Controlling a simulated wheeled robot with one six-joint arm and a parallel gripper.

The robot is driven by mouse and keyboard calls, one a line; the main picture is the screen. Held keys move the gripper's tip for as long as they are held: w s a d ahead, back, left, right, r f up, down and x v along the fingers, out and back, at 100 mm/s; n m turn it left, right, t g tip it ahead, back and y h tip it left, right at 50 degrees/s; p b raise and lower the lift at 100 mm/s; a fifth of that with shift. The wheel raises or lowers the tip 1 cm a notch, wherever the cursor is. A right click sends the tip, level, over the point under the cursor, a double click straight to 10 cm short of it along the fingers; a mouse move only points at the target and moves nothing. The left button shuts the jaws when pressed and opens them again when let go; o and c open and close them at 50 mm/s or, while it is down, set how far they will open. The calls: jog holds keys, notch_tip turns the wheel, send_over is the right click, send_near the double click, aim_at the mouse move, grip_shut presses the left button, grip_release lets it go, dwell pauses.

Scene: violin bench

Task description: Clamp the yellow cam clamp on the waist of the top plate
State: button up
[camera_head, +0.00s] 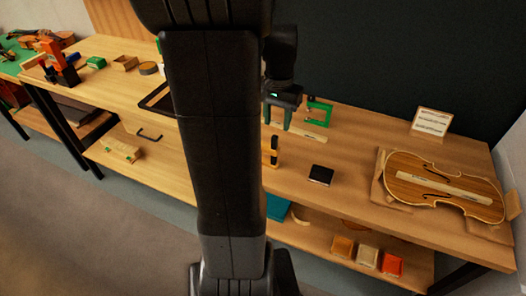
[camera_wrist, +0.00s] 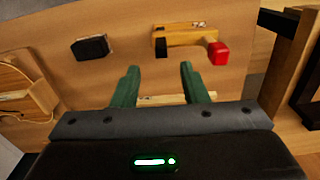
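The yellow cam clamp (camera_wrist: 192,36) lies on the bench, with a red end on its right and a black piece on its left in the wrist view. In the head view the clamp (camera_head: 274,150) is partly hidden behind my arm. My gripper (camera_wrist: 158,75) is open and empty; its green fingers stand apart, short of the clamp. In the head view my gripper (camera_head: 277,116) is above the bench, behind the clamp. The violin-shaped top plate (camera_head: 406,190) lies at the right end of the bench, a pale strip along its middle. Its edge (camera_wrist: 12,82) shows at the wrist view's left.
A black block (camera_head: 321,174) lies between clamp and plate. A green clamp (camera_head: 318,113) and a pale wooden strip (camera_head: 310,132) are near my gripper. A label card (camera_head: 432,122) stands behind the plate. The lower shelf holds small coloured boxes (camera_head: 367,257).

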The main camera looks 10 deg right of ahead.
aim_at(275, 136)
jog(key=f, duration=0.7)
jog(key=shift+s+a+f, duration=0.15)
jog(key=shift+a+f, duration=0.05)
jog(key=shift+a, duration=0.1)
jog(key=shift+c, duration=0.4)
grip_shut()
